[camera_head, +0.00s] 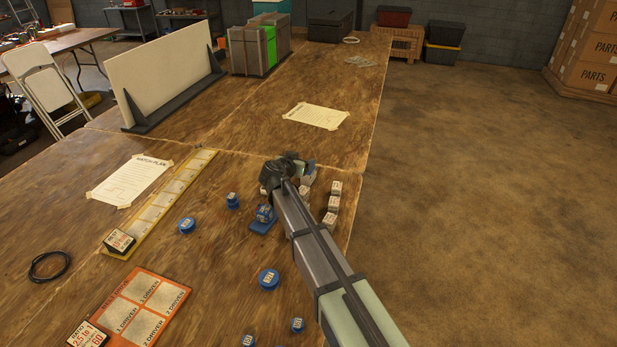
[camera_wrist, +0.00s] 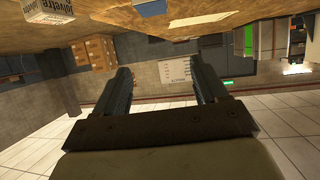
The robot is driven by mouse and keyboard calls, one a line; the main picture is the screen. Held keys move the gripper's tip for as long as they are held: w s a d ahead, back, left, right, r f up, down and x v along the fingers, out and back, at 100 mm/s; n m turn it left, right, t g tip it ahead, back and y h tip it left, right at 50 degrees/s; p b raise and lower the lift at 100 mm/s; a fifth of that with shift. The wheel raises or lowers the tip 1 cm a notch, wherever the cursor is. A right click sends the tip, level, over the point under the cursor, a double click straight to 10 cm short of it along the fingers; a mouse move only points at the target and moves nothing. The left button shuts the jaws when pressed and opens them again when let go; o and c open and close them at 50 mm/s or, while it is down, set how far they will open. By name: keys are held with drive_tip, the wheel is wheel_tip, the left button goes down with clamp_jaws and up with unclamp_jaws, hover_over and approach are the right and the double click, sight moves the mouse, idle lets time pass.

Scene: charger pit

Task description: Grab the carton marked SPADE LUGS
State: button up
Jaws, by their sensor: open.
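Several small white-and-brown cartons stand near the table's right edge in the head view: one at the back (camera_head: 335,187), one in the middle (camera_head: 333,203) and one at the front (camera_head: 329,219). Their lettering is too small to read, so I cannot tell which is SPADE LUGS. Another pale carton (camera_head: 308,179) is partly hidden behind my arm. My gripper (camera_head: 283,165) is over the table, left of these cartons. In the wrist view my gripper (camera_wrist: 165,80) is open, with nothing between its fingers. A white printed box (camera_wrist: 50,10) shows at that view's upper left, its text unclear.
Blue labelled tubs (camera_head: 269,278) and a blue item on a blue base (camera_head: 263,218) lie left of my arm. A yellow strip (camera_head: 170,195), a taped sheet (camera_head: 317,116) and an orange-and-white mat (camera_head: 140,308) lie on the table. The floor right of the table is clear.

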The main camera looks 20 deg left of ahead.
sight(308, 176)
wheel_tip(308, 176, down, 6)
drive_tip(key=shift+r, duration=0.15)
drive_tip(key=shift+w+f, duration=0.15)
drive_tip(key=shift+f, duration=0.2)
drive_tip(key=shift+x, duration=3.6)
drive_tip(key=shift+r, duration=0.1)
drive_tip(key=shift+c, duration=0.4)
drive_tip(key=c, duration=1)
